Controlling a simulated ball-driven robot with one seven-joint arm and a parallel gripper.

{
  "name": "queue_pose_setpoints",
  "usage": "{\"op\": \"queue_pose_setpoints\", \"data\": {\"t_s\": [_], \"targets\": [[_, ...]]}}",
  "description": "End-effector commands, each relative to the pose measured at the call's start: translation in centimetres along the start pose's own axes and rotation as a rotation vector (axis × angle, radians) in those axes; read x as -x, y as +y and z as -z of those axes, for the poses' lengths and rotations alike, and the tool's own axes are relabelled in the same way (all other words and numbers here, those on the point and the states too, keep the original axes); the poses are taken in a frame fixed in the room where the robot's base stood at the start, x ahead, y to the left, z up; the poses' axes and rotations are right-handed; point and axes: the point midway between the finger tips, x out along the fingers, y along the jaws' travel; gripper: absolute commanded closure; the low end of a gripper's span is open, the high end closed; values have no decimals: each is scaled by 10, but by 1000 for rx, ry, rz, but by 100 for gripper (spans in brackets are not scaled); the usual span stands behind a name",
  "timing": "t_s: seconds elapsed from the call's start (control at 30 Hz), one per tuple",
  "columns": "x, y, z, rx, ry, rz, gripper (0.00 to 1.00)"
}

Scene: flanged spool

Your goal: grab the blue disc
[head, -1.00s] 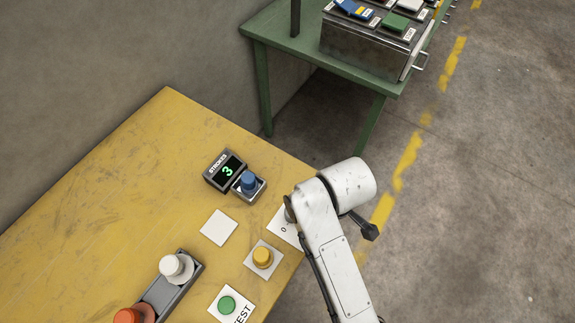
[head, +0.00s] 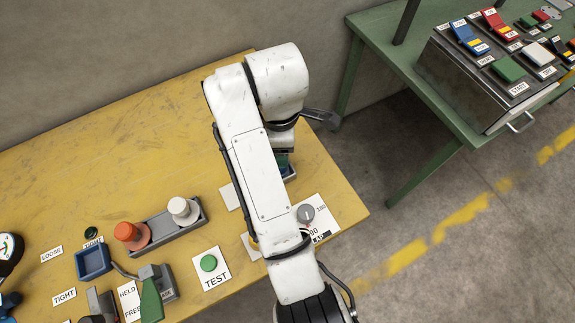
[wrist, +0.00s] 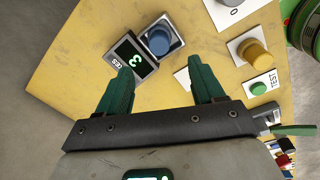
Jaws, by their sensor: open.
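The blue disc (wrist: 161,39) is a short round blue piece on a square grey base, beside a dark counter display (wrist: 134,57) reading 3. It shows in the wrist view, beyond the fingertips. My gripper (wrist: 160,66) is open and empty, its two green fingers spread apart with the disc ahead of the gap. I see no finger touching the disc. In the head view my arm covers the disc and display; only an edge of the grey base (head: 290,172) shows beside the gripper.
A yellow knob (wrist: 253,53) and a green TEST button (head: 208,263) stand on the yellow bench (head: 120,160). Orange (head: 126,232) and white (head: 180,208) knobs sit on a grey tray. A grey dial (head: 306,214) is near the right edge. A green table (head: 385,45) stands behind.

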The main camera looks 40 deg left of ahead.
Motion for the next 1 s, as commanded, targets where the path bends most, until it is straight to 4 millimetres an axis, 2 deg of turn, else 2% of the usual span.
{"op": "queue_pose_setpoints", "data": {"t_s": [0.07, 0.33, 0.57, 0.83, 1.0], "targets": [[-4, 1, 5, 19, -1, 4, 32], [-43, 0, 4, 16, -2, 5, 32], [-58, 1, 4, 16, -1, 2, 32], [-95, 2, 5, 16, -1, 4, 32], [-106, 2, 5, 15, -1, 1, 32]]}}
